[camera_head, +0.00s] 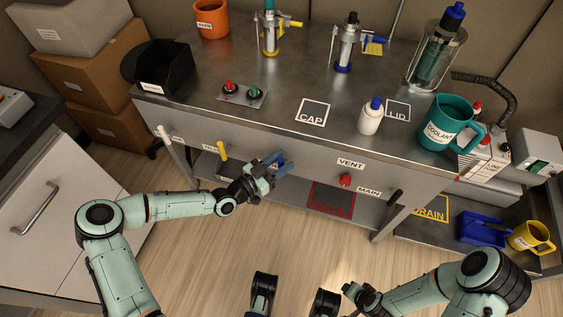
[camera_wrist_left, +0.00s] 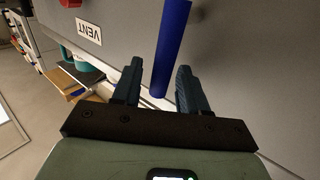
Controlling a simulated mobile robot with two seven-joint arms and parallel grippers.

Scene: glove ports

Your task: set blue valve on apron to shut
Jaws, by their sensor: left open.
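The blue valve handle (camera_wrist_left: 170,50) is a long blue bar on the grey front face of the bench apron (camera_head: 310,160). In the left wrist view it stands between the two fingers of my left gripper (camera_wrist_left: 158,88), with gaps showing on both sides. In the head view the left gripper (camera_head: 284,165) is open at the apron, and the blue handle (camera_head: 280,161) is mostly hidden by the fingers. My right gripper (camera_head: 358,296) is low at the bottom right, away from the bench; its fingers are not clear.
A yellow handle (camera_head: 222,151) is left of my left gripper on the apron; a red knob (camera_head: 345,180) is right of it, near the VENT label (camera_head: 351,163). A white handle (camera_head: 165,134) sits at the far left. The bench top (camera_head: 290,70) holds several items.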

